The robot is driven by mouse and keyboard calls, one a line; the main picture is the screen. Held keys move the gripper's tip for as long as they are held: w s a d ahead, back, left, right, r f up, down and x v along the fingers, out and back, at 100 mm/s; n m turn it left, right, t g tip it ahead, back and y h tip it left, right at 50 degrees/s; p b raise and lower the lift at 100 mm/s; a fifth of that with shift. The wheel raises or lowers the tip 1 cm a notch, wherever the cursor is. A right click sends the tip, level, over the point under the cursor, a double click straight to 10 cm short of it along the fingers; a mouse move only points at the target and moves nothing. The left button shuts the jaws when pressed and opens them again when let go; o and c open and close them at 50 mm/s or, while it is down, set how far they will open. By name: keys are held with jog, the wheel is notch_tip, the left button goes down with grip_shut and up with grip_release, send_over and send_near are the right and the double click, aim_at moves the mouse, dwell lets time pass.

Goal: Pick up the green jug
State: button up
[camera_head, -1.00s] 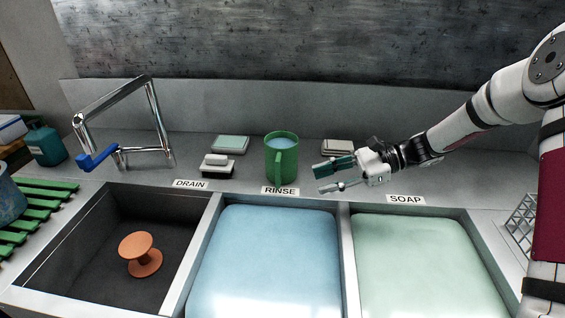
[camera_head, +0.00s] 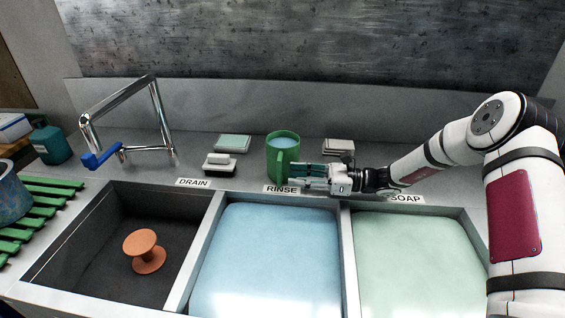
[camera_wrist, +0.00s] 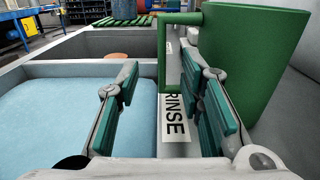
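The green jug (camera_head: 278,158) stands upright on the counter behind the RINSE label, with light blue contents showing at its top. In the wrist view the jug (camera_wrist: 250,55) fills the upper right, and its squared handle (camera_wrist: 162,60) points left. My gripper (camera_head: 291,174) is at the jug's right front, by the handle. In the wrist view my gripper (camera_wrist: 160,68) is open, with the handle showing between its two fingers. The right finger overlaps the jug's body in the picture; I cannot tell whether they touch.
The drain basin holds an orange spool-shaped piece (camera_head: 145,251). The rinse basin (camera_head: 265,262) is filled with blue, the soap basin (camera_head: 415,262) with pale green. A faucet (camera_head: 125,105) stands left. Small blocks (camera_head: 219,163) and (camera_head: 338,146) lie either side of the jug.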

aim_at(279, 184)
jog(key=shift+w+a+r+p, duration=0.15)
jog(key=shift+a+p, duration=0.2)
jog(key=shift+a, duration=1.05)
jog(key=shift+w+a+r+p, duration=0.15)
jog(key=shift+a+p, duration=0.15)
jog(key=shift+a, duration=1.05)
jog(key=shift+s, duration=0.1)
grip_shut()
jog(key=shift+r, duration=0.1)
